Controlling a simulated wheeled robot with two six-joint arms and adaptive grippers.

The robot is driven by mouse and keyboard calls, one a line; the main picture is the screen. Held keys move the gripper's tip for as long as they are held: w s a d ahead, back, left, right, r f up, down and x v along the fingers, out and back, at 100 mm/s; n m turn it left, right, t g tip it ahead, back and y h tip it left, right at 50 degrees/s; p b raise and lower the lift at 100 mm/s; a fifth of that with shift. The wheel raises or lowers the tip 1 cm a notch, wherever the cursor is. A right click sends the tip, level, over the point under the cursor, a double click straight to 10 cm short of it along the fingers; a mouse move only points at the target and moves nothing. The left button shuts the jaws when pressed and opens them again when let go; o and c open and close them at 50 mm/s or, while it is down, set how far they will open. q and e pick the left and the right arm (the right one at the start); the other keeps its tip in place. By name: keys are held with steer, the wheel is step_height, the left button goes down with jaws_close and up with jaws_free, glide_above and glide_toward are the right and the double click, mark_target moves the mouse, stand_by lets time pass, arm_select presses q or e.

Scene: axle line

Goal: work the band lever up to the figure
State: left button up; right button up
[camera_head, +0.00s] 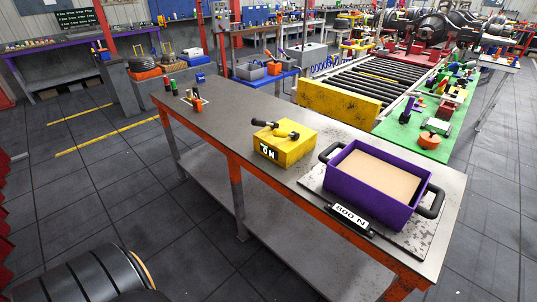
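A yellow block (297,148) sits on the middle of the grey-topped workbench (225,108). A dark display on the block's front (268,151) seems to read "0 N". To its right, a dark plate with white lettering (349,219), seemingly "800 N", lies in front of a purple box (362,200) with black side handles and a tan top surface inside.
Small bottles and an orange tool (196,101) stand at the bench's far left end. A roller conveyor (370,80) and a green mat (402,128) with parts lie behind. The bench's left half is mostly clear.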

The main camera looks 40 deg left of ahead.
stand_by(0.4)
arm_select(q)
jaws_close()
stand_by(1.2)
